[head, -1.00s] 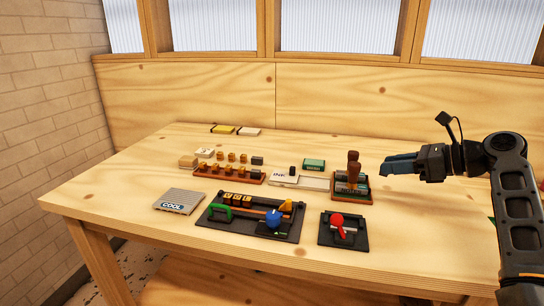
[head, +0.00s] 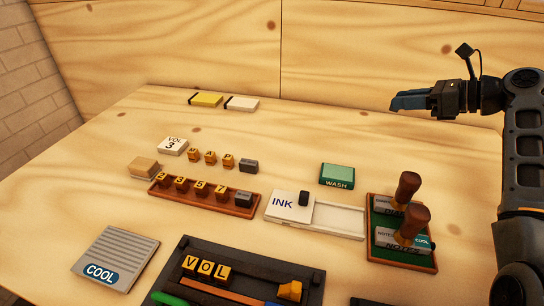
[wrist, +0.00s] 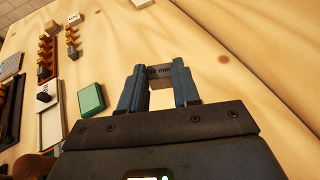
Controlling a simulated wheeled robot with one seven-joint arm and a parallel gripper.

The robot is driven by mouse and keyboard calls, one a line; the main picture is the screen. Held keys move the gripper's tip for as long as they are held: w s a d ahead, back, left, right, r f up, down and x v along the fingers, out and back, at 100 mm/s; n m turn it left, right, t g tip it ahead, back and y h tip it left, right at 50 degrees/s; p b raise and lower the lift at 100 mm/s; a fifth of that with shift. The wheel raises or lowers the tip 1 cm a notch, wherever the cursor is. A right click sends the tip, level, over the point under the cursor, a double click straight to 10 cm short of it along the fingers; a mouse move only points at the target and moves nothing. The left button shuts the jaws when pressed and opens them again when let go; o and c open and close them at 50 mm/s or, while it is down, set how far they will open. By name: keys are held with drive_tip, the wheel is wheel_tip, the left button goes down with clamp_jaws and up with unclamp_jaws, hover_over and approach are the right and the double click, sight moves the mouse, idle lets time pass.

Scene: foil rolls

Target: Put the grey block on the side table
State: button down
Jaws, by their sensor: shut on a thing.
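My gripper (head: 408,101) is at the right of the head view, above the back right of the wooden table. In the wrist view its two blue-grey fingers (wrist: 160,80) are shut on a small grey block (wrist: 160,72) with "mm" lettering. The block lies between the fingertips, with bare wood behind it. In the head view the fingers hide the held block. I see no side table in these views.
The wooden table (head: 330,130) holds a stamp stand (head: 402,258), a green wash pad (head: 337,175), an ink tray (head: 340,218), a grey "COOL" pad (head: 115,258) and a dark tool tray (head: 270,268). The back middle of the table is bare.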

drive_tip(key=w, duration=0.1)
hover_over(348, 139)
drive_tip(key=f, duration=0.7)
drive_tip(key=shift+w+a, duration=0.3)
drive_tip(key=shift+a, duration=0.05)
drive_tip(key=shift+f, duration=2)
drive_tip(key=c, duration=0.8)
unclamp_jaws()
drive_tip(key=shift+s+d+r+p, duration=0.25)
drive_tip(key=shift+d+r+p, duration=0.1)
drive_tip(key=shift+p, duration=0.1)
drive_tip(key=p+v, duration=0.9)
drive_tip(key=shift+s+d+r, duration=0.15)
drive_tip(key=shift+s+d, duration=0.05)
drive_tip(key=shift+s+d+r+p, duration=0.1)
drive_tip(key=shift+s+d+p, duration=0.35)
drive_tip(key=shift+d, duration=0.05)
